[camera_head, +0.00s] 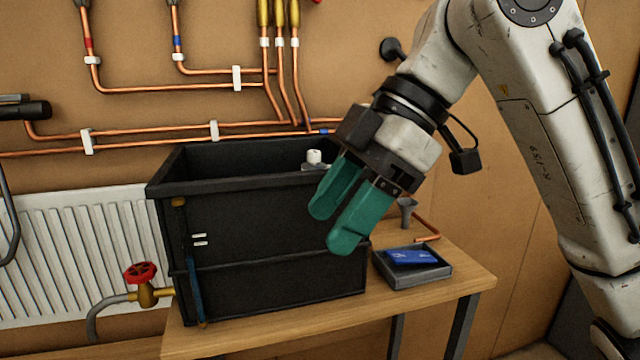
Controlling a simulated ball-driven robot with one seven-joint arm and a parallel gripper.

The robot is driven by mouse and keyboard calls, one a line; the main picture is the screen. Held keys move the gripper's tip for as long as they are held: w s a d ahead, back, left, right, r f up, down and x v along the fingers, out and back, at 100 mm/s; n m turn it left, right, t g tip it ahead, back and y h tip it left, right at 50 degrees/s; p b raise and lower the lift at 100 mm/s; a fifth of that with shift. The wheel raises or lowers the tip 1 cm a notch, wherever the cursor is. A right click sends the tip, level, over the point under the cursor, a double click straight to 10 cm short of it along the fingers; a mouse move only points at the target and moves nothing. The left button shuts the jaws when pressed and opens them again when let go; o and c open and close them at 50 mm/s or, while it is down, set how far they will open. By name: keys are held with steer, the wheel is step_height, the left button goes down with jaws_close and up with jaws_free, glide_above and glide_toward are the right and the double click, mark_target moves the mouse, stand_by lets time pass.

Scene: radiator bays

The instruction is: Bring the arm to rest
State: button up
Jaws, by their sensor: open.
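My gripper (339,227) has two teal fingers and hangs from my white arm in the right half of the view. The fingers point down and to the left, in front of the right part of a black crate (262,290). They are a little apart with nothing between them. The fingers hide part of the crate's front wall and rim. I cannot tell whether they touch the crate.
The crate stands on a wooden table (455,288). A grey tray (428,278) with a blue item (410,257) lies right of it. A white radiator (85,240) and a red-handled valve (140,272) are at left. Copper pipes (170,88) run along the wall.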

steer(key=w+d+f+m+t+y, duration=0.1)
steer(key=f+m, duration=0.1)
steer(key=f, duration=0.4)
steer(key=w+f+m+t+y+b, duration=0.1)
steer(key=w+f+m, duration=0.15)
steer(key=f, duration=0.45)
steer(key=w+d+f+m+t+y, duration=0.1)
steer(key=f+m, duration=0.2)
steer(key=f, duration=0.3)
steer(key=s+d+f+m+t+h+b, duration=0.1)
steer(key=s+d+f+m, duration=0.2)
steer(key=f, duration=0.6)
steer(key=s+d+f+m+t+h, duration=0.1)
steer(key=s+d+f+m, duration=0.2)
steer(key=f, duration=0.7)
steer(key=s+d+f+m+h+b, duration=0.1)
steer(key=s+d+f+m+h, duration=0.45)
steer(key=s+f, duration=0.7)
steer(key=s+d+f+m+g+h, duration=0.2)
steer(key=s+d+f, duration=0.3)
steer(key=s+d, duration=0.7)
steer(key=shift+s+f+m+g, duration=0.15)
steer(key=shift+s+m+g, duration=0.25)
steer(key=shift+s+m, duration=0.25)
steer(key=shift+a, duration=0.1)
steer(key=shift+c, duration=0.4)
